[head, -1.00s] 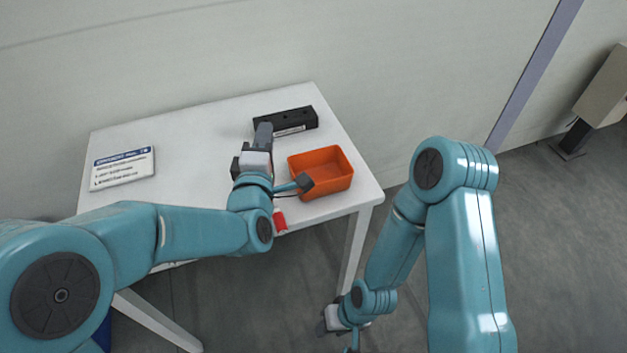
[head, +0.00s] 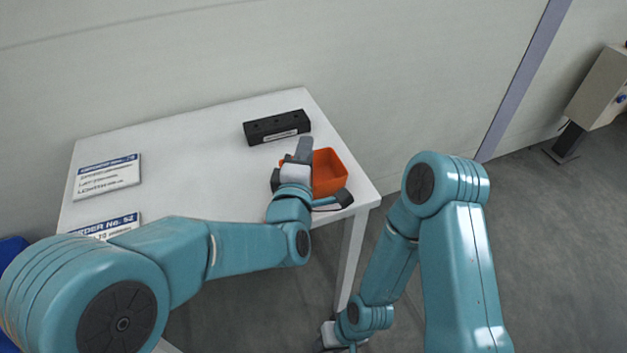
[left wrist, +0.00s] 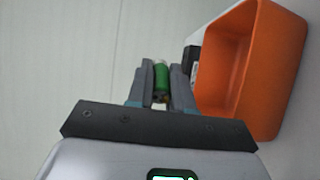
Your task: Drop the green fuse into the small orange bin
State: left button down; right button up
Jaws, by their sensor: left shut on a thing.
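The green fuse (left wrist: 161,79) shows in the left wrist view between the two fingers of my left gripper (left wrist: 161,82), which is shut on it. In the head view my left gripper (head: 290,160) is at the left side of the orange bin (head: 328,172) and covers part of it. The fuse is hidden there. The bin also shows in the left wrist view (left wrist: 262,85), to the right of the fingers, with its open side visible. My right gripper (head: 328,338) is low at the bottom of the head view, mostly hidden, so its jaws cannot be made out.
A black block with holes (head: 277,127) lies on the white table (head: 190,150) behind the bin. Two order cards, one at the left (head: 106,176) and one nearer (head: 108,228), lie on the table. A grey box on a stand (head: 598,95) is at the far right.

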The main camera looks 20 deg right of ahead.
pick_arm(q)
jog(key=c, duration=0.9)
grip_release()
jog(key=shift+c, duration=0.2)
jog(key=b+v, duration=0.2)
jog(key=v, duration=1.4)
jog(key=shift+s+a, duration=0.2)
jog(key=shift+s, duration=0.1)
